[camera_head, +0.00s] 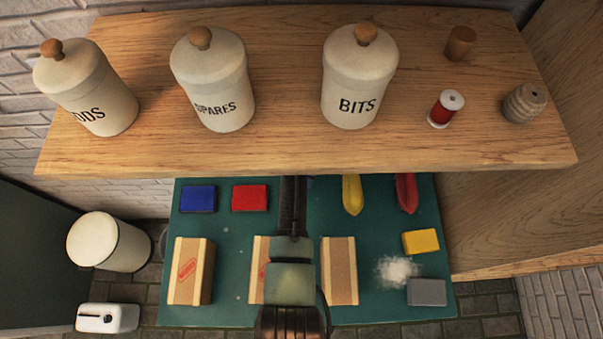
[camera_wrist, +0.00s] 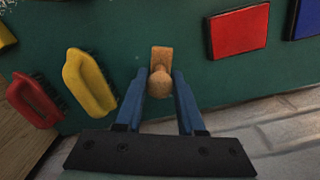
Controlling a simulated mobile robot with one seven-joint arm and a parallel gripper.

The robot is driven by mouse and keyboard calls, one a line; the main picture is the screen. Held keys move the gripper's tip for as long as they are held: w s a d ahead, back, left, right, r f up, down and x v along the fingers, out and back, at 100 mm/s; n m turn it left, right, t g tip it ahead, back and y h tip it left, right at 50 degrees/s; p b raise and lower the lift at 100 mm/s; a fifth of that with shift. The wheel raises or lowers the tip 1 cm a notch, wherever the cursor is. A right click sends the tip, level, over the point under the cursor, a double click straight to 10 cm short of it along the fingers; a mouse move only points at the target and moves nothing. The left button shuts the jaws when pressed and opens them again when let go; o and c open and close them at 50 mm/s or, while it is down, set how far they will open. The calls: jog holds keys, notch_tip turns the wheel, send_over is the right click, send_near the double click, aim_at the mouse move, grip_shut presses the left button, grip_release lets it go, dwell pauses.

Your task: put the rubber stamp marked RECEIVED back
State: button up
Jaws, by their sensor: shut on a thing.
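My gripper (camera_wrist: 160,82) is in the wrist view, its blue fingers shut on a small wooden stamp (camera_wrist: 161,60) with a round knob. The stamp is over the green mat (camera_wrist: 215,80), between the red ink pad (camera_wrist: 239,31) and the yellow brush (camera_wrist: 88,82). I cannot tell whether it touches the mat, and no RECEIVED marking shows on it. In the head view my arm and the shelf hide the stamp and the fingertips. The red pad (camera_head: 249,198) and blue pad (camera_head: 198,199) lie left of my arm there.
A wooden shelf (camera_head: 300,150) with canisters (camera_head: 358,85) overhangs the mat's far edge. Parcels (camera_head: 187,270) (camera_head: 340,270) stand on the near mat; left and middle bear red marks. Yellow (camera_head: 352,194) and red (camera_head: 405,192) brushes, a yellow block (camera_head: 420,242), white powder (camera_head: 397,270) and grey block (camera_head: 426,292) are right.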

jog(key=f+b, duration=0.2)
jog(key=shift+s+a+f+b, duration=0.1)
jog(key=shift+s+f+b, duration=0.3)
jog(key=shift+w+f+b, duration=0.1)
jog(key=shift+f+b, duration=0.2)
jog(key=shift+f, duration=0.05)
jog(key=shift+w, duration=0.1)
jog(key=shift+r, duration=0.1)
jog(key=o, duration=1)
jog(key=shift+f, duration=0.2)
jog(key=shift+o, duration=0.2)
jog(key=shift+r, duration=0.1)
